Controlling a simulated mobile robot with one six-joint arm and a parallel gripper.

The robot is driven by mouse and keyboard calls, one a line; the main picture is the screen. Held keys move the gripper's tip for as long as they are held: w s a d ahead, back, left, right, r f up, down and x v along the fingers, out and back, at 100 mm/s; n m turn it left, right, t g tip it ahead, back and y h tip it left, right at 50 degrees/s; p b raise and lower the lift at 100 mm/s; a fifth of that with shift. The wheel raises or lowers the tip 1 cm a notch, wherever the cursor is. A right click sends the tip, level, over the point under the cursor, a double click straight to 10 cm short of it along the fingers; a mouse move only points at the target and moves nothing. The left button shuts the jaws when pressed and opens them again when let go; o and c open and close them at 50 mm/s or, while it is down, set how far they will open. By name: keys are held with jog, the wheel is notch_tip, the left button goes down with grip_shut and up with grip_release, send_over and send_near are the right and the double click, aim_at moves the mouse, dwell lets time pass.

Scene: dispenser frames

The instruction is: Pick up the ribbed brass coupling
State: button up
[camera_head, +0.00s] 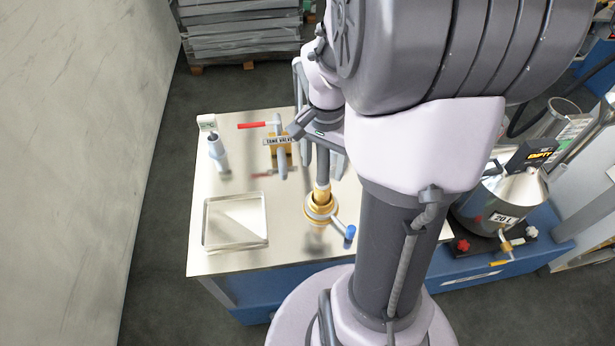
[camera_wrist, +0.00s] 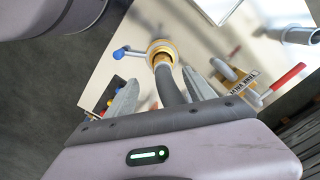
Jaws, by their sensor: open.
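A brass coupling (camera_head: 321,193) sits at the end of a grey hose (camera_head: 323,167) on the steel table, seated at a round brass fitting (camera_head: 319,212) with a blue-tipped lever (camera_head: 349,235). In the wrist view the brass coupling (camera_wrist: 162,59) is at upper centre, and the hose (camera_wrist: 172,88) runs from it back between my fingers. I cannot make out ribs. My gripper (camera_wrist: 160,77) is open, one finger on each side of the hose, apart from the coupling. In the head view my arm partly hides the gripper.
The table (camera_head: 290,240) also holds a shallow tray (camera_head: 236,220), a grey cylinder (camera_head: 217,150) and a labelled valve (camera_head: 279,147) with a red handle (camera_head: 258,125). A 20 L steel can (camera_head: 500,200) stands at the right. A wall (camera_head: 80,170) is at the left.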

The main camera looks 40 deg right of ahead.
aim_at(322, 181)
notch_tip(322, 181, down, 6)
jog(key=shift+f+b, duration=0.2)
jog(key=shift+b, duration=0.75)
jog(key=f+b, duration=0.1)
jog(key=f, duration=0.1)
jog(key=f+b, duration=0.1)
jog(key=d+f+b, duration=0.1)
jog(key=f, duration=0.1)
jog(key=shift+w+f, duration=0.35)
jog(key=shift+a+r, duration=0.1)
jog(key=shift+r, duration=0.05)
grip_shut()
